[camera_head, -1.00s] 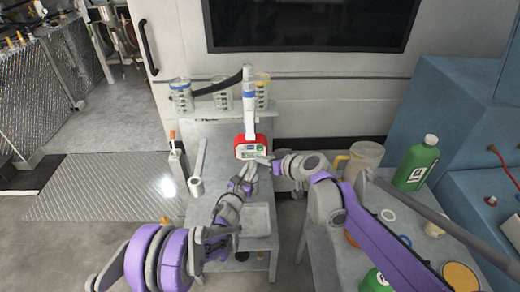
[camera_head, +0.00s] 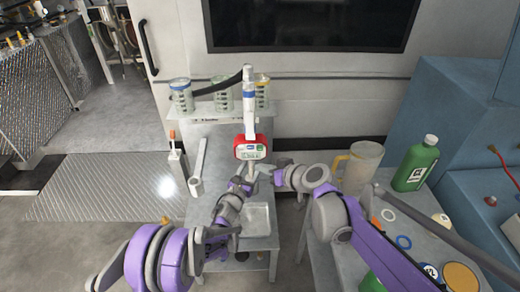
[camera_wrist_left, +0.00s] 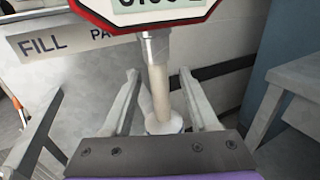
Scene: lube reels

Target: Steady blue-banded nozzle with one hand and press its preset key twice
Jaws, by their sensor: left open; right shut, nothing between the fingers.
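The blue-banded nozzle hangs upright in the head view, with a blue band (camera_head: 249,72) near its top and a red meter head (camera_head: 250,148) with a display and keys. In the left wrist view, the red-edged meter head (camera_wrist_left: 148,10) is cut off at the top, and its pale stem (camera_wrist_left: 159,88) runs down between my open fingers. My left gripper (camera_wrist_left: 160,100) has one finger on each side of the stem with gaps visible. In the head view my left gripper (camera_head: 246,182) is just below the meter head. My right gripper (camera_head: 266,171) is shut, below and right of it.
A grey tray (camera_head: 258,221) sits on the stand below. The right table holds a beige pitcher (camera_head: 360,166), a green bottle (camera_head: 415,165) and small rings. A "FILL" label (camera_wrist_left: 40,43) shows behind the nozzle.

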